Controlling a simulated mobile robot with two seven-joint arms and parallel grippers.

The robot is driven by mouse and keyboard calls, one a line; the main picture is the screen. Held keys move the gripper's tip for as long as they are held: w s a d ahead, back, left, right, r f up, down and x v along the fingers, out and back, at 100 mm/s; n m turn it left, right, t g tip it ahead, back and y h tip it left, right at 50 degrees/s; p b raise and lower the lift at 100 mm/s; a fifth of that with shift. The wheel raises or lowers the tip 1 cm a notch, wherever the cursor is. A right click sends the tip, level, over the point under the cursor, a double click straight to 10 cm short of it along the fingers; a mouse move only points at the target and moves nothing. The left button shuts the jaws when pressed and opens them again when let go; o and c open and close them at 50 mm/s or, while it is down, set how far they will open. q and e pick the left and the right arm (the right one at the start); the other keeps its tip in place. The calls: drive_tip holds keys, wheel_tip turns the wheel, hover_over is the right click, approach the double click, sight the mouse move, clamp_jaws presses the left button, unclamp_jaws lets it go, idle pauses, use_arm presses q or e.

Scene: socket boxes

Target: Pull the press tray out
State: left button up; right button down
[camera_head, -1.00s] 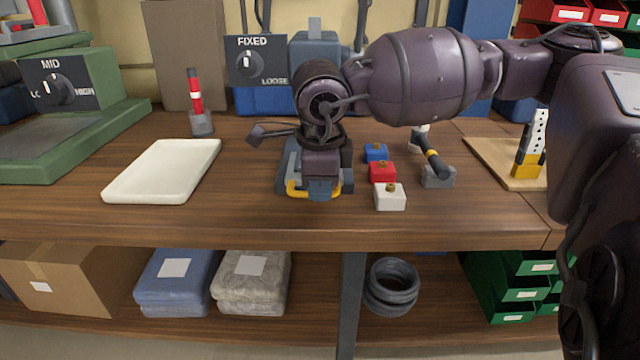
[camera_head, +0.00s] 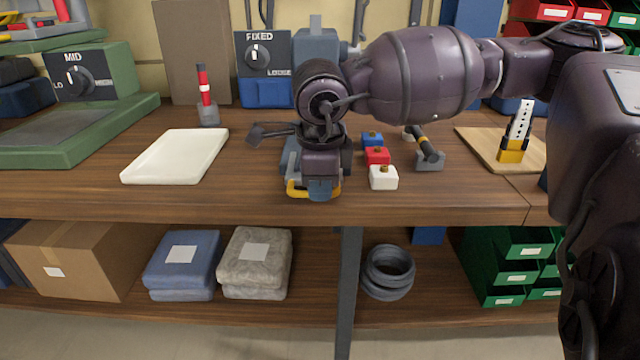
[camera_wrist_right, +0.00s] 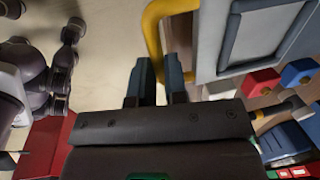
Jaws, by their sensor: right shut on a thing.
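The press tray (camera_wrist_right: 258,40) shows in the right wrist view as a blue-grey plate with a raised rim. Its yellow handle (camera_head: 296,189) sticks out at the front in the head view. It also shows in the wrist view as a yellow bar (camera_wrist_right: 155,30). My right gripper (camera_head: 320,190) is shut on this handle, near the bench's front edge. Its two dark fingers (camera_wrist_right: 158,75) are at the bar in the wrist view. My right arm hides most of the tray in the head view. My left gripper is not in view.
White, red and blue knobbed blocks (camera_head: 383,178) stand just right of the tray. A white slab (camera_head: 176,157) lies left. The FIXED/LOOSE dial panel (camera_head: 263,55) stands behind. The bench front has free room.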

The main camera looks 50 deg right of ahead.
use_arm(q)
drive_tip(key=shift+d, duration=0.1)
use_arm(e)
drive_tip(key=c, duration=1.1)
unclamp_jaws()
drive_tip(key=shift+c, duration=0.2)
use_arm(q)
drive_tip(key=shift+p, duration=0.4)
use_arm(e)
wheel_tip(320, 180, up, 11)
drive_tip(key=s+a, duration=0.1)
drive_tip(key=shift+a+f, duration=0.15)
